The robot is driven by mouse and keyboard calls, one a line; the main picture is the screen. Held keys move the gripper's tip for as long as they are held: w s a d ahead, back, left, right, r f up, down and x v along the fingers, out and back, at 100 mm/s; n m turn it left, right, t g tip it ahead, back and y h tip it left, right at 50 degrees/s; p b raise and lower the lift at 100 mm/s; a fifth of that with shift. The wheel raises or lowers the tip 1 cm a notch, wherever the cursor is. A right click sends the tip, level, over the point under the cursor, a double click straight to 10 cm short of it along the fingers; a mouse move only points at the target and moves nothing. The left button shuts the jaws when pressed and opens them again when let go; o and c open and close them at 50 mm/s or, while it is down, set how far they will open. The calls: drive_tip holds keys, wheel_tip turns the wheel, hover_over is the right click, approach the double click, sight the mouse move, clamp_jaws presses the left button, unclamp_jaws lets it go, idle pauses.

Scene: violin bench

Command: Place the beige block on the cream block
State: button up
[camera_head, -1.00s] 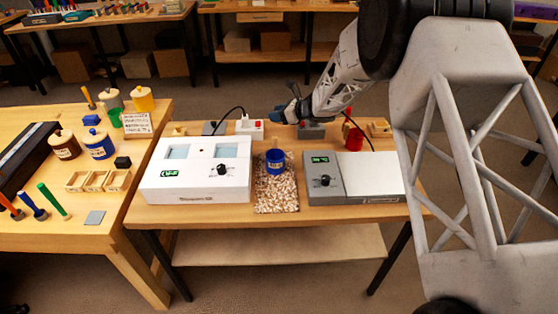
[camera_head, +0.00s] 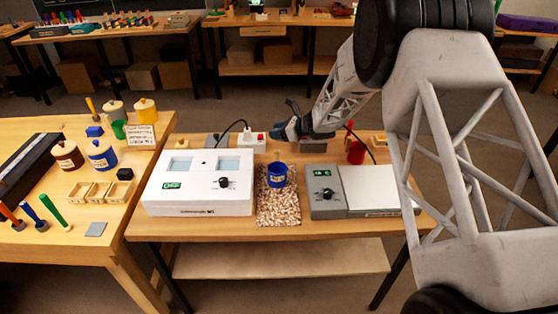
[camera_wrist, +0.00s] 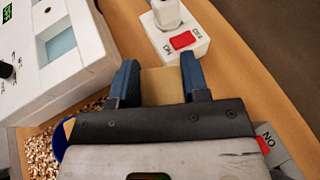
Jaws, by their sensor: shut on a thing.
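My gripper (camera_wrist: 154,82) has its blue fingers shut on a beige block (camera_wrist: 162,87) in the wrist view. Only part of the block shows between the fingers. In the head view my gripper (camera_head: 284,131) is over the back of the middle bench, behind the blue cup; the held block cannot be made out there. A small pale tan piece (camera_head: 181,143) lies at the bench's back left, and a tan wooden piece (camera_head: 380,139) at its back right. I cannot tell whether either one is the cream block.
A white box with a red button (camera_head: 252,142) stands left of my gripper; it also shows in the wrist view (camera_wrist: 178,38). A white instrument (camera_head: 198,184), blue cup (camera_head: 277,175), grey instrument (camera_head: 324,190) and red cup (camera_head: 356,152) crowd the bench.

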drive_tip(key=shift+f, duration=2.6)
drive_tip(key=shift+f, duration=0.15)
drive_tip(key=shift+f, duration=1.75)
drive_tip(key=shift+f, duration=0.15)
drive_tip(key=o, duration=0.9)
drive_tip(key=shift+r+v, duration=0.1)
drive_tip(key=shift+v, duration=2.9)
drive_tip(key=shift+r+v, duration=0.15)
drive_tip(key=shift+v, duration=2.9)
drive_tip(key=shift+a, duration=0.1)
